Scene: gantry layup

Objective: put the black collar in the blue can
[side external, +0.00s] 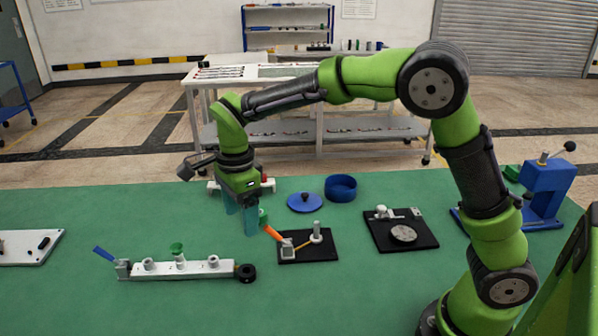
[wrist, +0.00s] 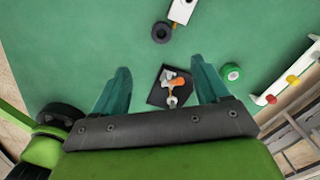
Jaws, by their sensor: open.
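The black collar (side external: 245,279) is a thick dark ring lying on the green mat at the right end of a white bar fixture. It also shows in the wrist view (wrist: 154,35), beyond my fingertips; I cannot tell whether it touches the bar. The blue can (side external: 341,195) is a short, wide, open-topped cylinder standing at the back of the mat. I cannot make it out in the wrist view. My gripper (side external: 241,222) points down above the mat, behind the collar and left of the can. Its teal fingers are apart with nothing between them, also in the wrist view (wrist: 160,70).
A blue lid (side external: 304,203) with a knob lies left of the can. A black plate (side external: 318,255) with an orange-handled clamp is right of the collar. The white bar (side external: 205,268) carries several fittings. A green roll (wrist: 231,72) lies near my gripper. Front mat is clear.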

